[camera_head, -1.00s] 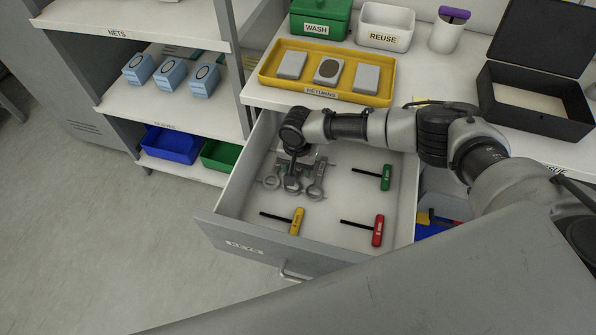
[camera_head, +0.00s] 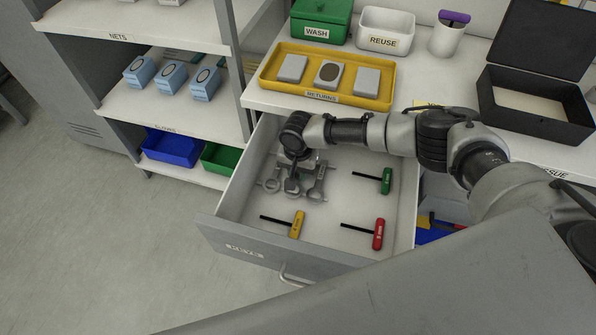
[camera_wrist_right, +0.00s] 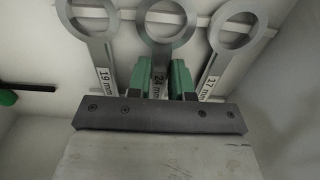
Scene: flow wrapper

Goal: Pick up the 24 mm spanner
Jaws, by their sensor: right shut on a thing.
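Three grey spanners lie side by side in the open drawer (camera_head: 345,165), with ring ends toward the drawer's front. In the right wrist view the 24 mm spanner (camera_wrist_right: 168,30) is in the middle, between the 19 mm spanner (camera_wrist_right: 100,50) and the 17 mm spanner (camera_wrist_right: 225,55). My right gripper (camera_wrist_right: 160,80) is shut on the 24 mm spanner, with its green fingers on either side of the labelled shank. In the head view my right gripper (camera_head: 295,160) reaches down over the spanners, and its wrist hides their far ends. My left gripper is not in view.
A green-handled key (camera_head: 386,180), a yellow-handled key (camera_head: 297,224) and a red-handled key (camera_head: 378,233) lie in the same drawer. The yellow returns tray (camera_head: 320,96) stands on the counter behind. A shelf unit (camera_head: 235,75) is at the left.

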